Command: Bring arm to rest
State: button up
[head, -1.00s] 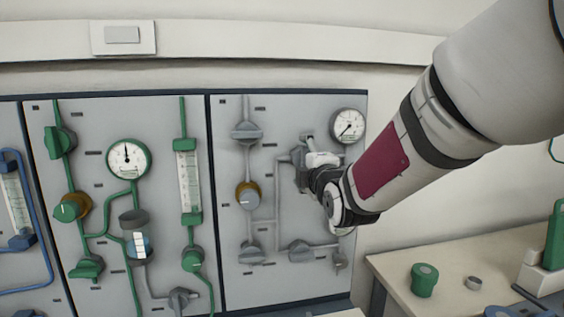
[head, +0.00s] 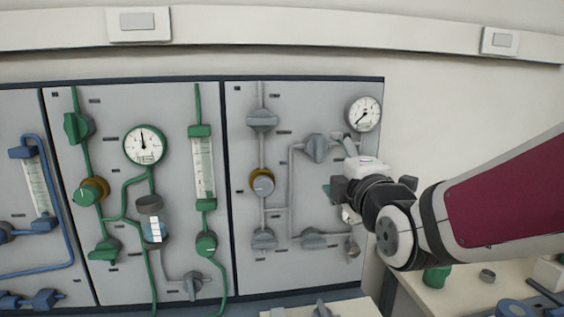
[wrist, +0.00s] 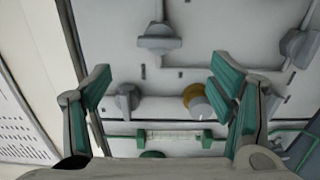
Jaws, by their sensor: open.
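My gripper (head: 335,190) is in front of the right edge of the grey valve panel (head: 300,270) in the head view, mostly hidden behind its own wrist. In the wrist view my gripper (wrist: 160,100) is open, with its two green-padded fingers wide apart and nothing between them. Beyond the fingers are a grey valve handle (wrist: 159,42) and a brown-and-grey knob (wrist: 198,102) on the panel. The gap between fingers and panel cannot be judged exactly.
A round gauge (head: 364,113) sits at the panel's upper right. Green-piped valves and a second gauge (head: 145,144) are to the left. A bench with a green cap (head: 437,278) lies below my arm at right. The wall (head: 450,110) above the arm is bare.

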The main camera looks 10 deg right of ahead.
dwell(0.4)
jog(key=s+f+m+g+p, duration=0.3)
jog(key=s+m+g, duration=0.4)
jog(key=s, duration=0.8)
jog(key=s+f+m+g+p, duration=0.3)
jog(key=s+m+g, duration=0.3)
jog(key=s+m, duration=0.5)
jog(key=s+p, duration=0.1)
jog(key=s, duration=0.3)
jog(key=shift+s+d+f+g, duration=0.15)
jog(key=shift+g, duration=0.25)
